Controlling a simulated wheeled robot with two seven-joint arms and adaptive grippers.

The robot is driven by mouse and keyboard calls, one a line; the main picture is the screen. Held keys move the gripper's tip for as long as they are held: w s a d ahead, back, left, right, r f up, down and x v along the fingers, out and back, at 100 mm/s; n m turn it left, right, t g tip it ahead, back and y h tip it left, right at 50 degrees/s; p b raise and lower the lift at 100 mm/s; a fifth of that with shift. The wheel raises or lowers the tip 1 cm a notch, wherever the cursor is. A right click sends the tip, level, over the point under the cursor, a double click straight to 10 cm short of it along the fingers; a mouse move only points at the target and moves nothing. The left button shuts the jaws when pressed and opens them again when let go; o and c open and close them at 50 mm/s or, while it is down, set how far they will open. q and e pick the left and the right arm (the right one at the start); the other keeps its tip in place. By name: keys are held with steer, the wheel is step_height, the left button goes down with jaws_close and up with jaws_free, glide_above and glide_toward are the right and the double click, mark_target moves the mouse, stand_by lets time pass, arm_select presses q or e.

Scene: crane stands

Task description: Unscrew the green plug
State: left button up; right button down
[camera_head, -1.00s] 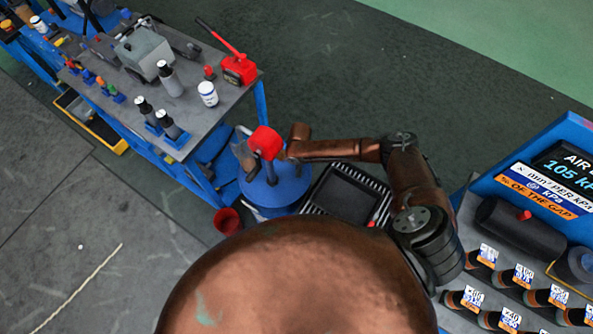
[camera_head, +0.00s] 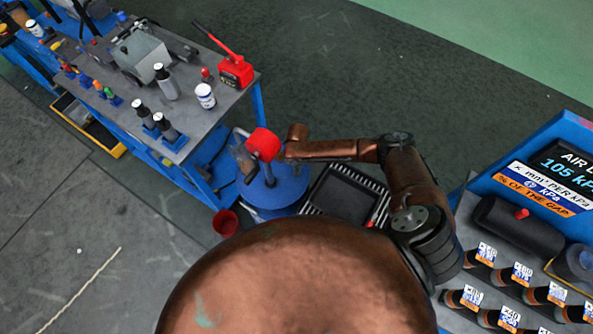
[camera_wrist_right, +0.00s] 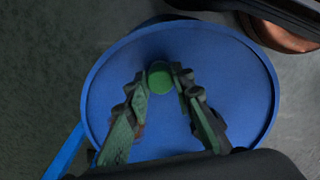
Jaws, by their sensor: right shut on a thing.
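The green plug (camera_wrist_right: 160,80) sits on the round blue top (camera_wrist_right: 105,75) of a drum in the right wrist view, upper middle. My right gripper (camera_wrist_right: 159,76) has its two fingertips on either side of the plug and is shut on it. In the head view the blue drum (camera_head: 287,188) stands right of the workbench, and my right arm reaches over it from the right. The plug cannot be made out there, and the right fingers are not clear. My left gripper is not in view.
A grey-topped workbench (camera_head: 200,125) with bottles and a red can (camera_head: 236,72) stands at the left. A red bucket (camera_head: 225,222) is on the floor by the drum. A black tray (camera_head: 345,195) lies right of the drum. A display panel (camera_head: 550,180) stands at the right.

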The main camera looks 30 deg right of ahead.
steer(key=shift+a, duration=0.1)
stand_by(0.3)
steer(key=n, duration=0.5)
steer(key=shift+r, duration=0.1)
steer(key=shift+n, duration=0.3)
steer(key=shift+w+n+b, duration=0.1)
steer(key=shift+n+b, duration=0.4)
steer(key=shift+n, duration=1.9)
